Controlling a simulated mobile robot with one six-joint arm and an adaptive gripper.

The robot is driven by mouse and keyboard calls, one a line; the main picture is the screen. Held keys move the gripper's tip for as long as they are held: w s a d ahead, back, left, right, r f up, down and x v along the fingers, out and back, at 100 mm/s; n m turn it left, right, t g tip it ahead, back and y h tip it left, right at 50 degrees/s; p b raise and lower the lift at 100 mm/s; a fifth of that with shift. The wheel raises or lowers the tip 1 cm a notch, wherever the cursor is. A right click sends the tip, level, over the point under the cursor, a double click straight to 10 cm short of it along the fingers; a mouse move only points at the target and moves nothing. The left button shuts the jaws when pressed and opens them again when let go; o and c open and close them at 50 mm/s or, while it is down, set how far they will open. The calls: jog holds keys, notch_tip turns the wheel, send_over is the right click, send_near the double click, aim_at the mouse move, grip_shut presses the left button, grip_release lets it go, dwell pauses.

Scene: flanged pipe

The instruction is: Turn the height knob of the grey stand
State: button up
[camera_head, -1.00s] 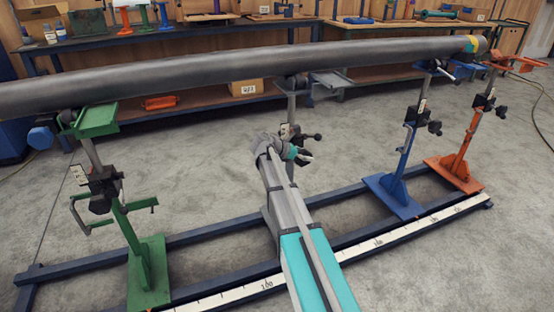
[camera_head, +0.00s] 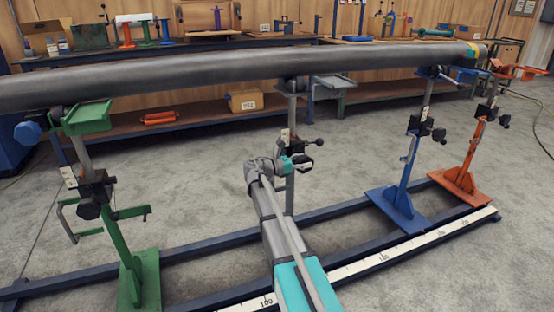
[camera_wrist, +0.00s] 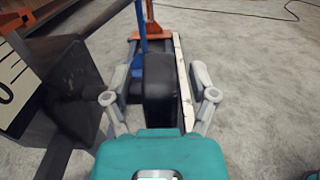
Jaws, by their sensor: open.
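The grey stand (camera_head: 291,185) stands in the middle of the row under the long dark pipe (camera_head: 230,66). Its black clamp block (camera_head: 294,147) has a small black ball-ended handle (camera_head: 318,142) on the right. My gripper (camera_head: 302,163) is at the height of this block, right in front of it. In the wrist view, a black knob (camera_wrist: 160,88) lies between the two grey fingers of my gripper (camera_wrist: 160,80). The fingers are open, with a gap showing on both sides of the knob. Part of the stand is hidden behind my arm.
A dark block with a white scale plate (camera_wrist: 14,88) is close at left in the wrist view. The green stand (camera_head: 138,270) is left; the blue stand (camera_head: 398,200) and orange stand (camera_head: 465,178) are right. Blue floor rails (camera_head: 230,240) run beneath.

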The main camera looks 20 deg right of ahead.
jog(key=a+p, duration=0.1)
jog(key=a, duration=1.2)
jog(key=s+a+r+m+y+p, duration=0.1)
jog(key=s+r+m+y+p, duration=0.5)
jog(key=p, duration=1)
jog(key=s+a+r+m+y+p, duration=0.2)
jog(key=s+r+m+y+p, duration=0.4)
jog(key=s+r+p, duration=0.4)
jog(key=shift+s+a+r+m+g+y+p, duration=0.35)
jog(key=shift+s+p, duration=1.05)
jog(key=shift+p, duration=1.85)
jog(key=shift+d, duration=0.1)
